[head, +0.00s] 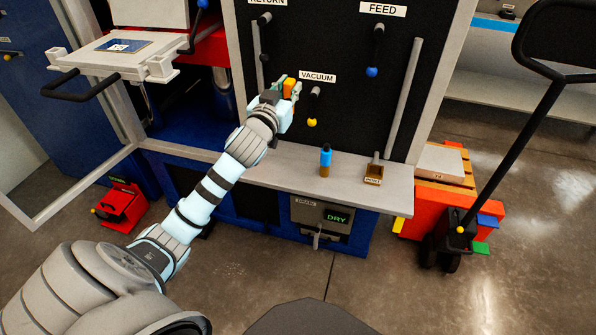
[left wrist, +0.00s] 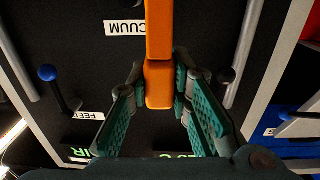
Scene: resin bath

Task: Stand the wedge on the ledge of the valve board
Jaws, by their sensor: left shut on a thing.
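The orange wedge (head: 290,86) is held up in front of the black valve board (head: 341,45), near the VACUUM label. In the left wrist view the wedge (left wrist: 159,35) is a long orange piece between the two green fingers. My left gripper (head: 283,88) is shut on it, and the fingertips (left wrist: 159,75) lie on either side of it. The grey ledge (head: 295,170) runs along the board's foot, below the gripper. My right gripper is in neither view.
A blue-capped bottle (head: 325,160) and a small brown box (head: 373,175) stand on the ledge's right half. The VACUUM valve lever (head: 314,105) with a yellow knob sticks out just right of the gripper. The ledge between my arm and the bottle is clear.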

